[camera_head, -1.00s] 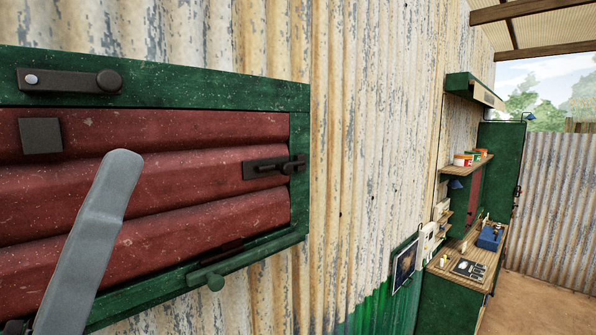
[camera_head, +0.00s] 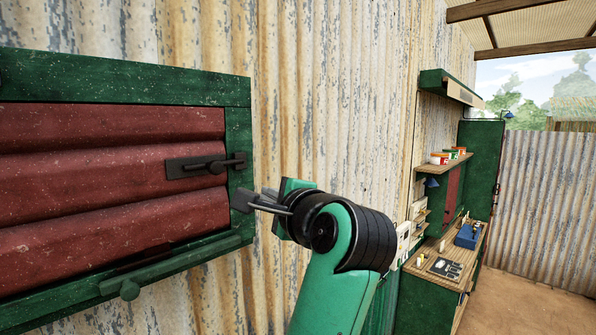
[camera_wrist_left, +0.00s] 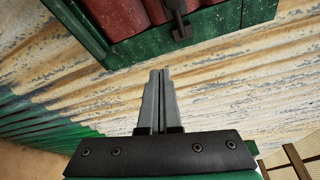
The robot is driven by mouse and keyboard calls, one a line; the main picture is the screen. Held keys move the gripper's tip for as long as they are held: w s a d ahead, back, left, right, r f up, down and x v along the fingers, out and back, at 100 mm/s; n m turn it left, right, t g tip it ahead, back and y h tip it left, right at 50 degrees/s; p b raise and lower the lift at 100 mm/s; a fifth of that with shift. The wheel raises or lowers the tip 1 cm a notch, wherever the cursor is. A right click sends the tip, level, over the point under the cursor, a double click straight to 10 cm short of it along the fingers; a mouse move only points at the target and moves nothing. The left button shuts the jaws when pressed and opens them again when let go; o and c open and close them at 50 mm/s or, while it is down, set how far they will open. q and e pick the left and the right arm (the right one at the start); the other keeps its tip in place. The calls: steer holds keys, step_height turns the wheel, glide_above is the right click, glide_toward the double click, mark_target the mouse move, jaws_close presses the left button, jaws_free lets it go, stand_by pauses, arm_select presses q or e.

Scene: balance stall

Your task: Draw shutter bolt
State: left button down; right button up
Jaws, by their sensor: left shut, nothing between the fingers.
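The dark shutter bolt (camera_head: 190,168) is mounted on the right edge of the red slatted shutter (camera_head: 90,190). Its rod and knob reach right onto the green frame (camera_head: 238,120). The bolt also shows at the top of the left wrist view (camera_wrist_left: 181,30). My left gripper (camera_head: 245,201) is just below and right of the bolt, beside the frame, apart from the bolt. Its two grey fingers (camera_wrist_left: 160,75) are together with nothing between them, pointing toward the frame in the wrist view. My right gripper is not in view.
The corrugated wall (camera_head: 330,90) is bare right of the frame. Farther right are a workbench (camera_head: 450,262) with a blue box (camera_head: 468,236) and a shelf with tubs (camera_head: 447,157).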

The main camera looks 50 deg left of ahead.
mark_target(220, 166)
arm_select(q)
steer(key=r, duration=0.1)
steer(key=s+r, duration=0.1)
steer(key=r, duration=0.1)
steer(key=shift+a+r+n, duration=0.1)
steer(key=shift+r+n, duration=0.1)
steer(key=shift+n, duration=0.1)
steer(key=s+a+p, duration=0.1)
steer(key=a+p, duration=0.3)
steer(key=a, duration=0.5)
steer(key=shift+s+a, duration=0.15)
steer(key=shift+s, duration=0.15)
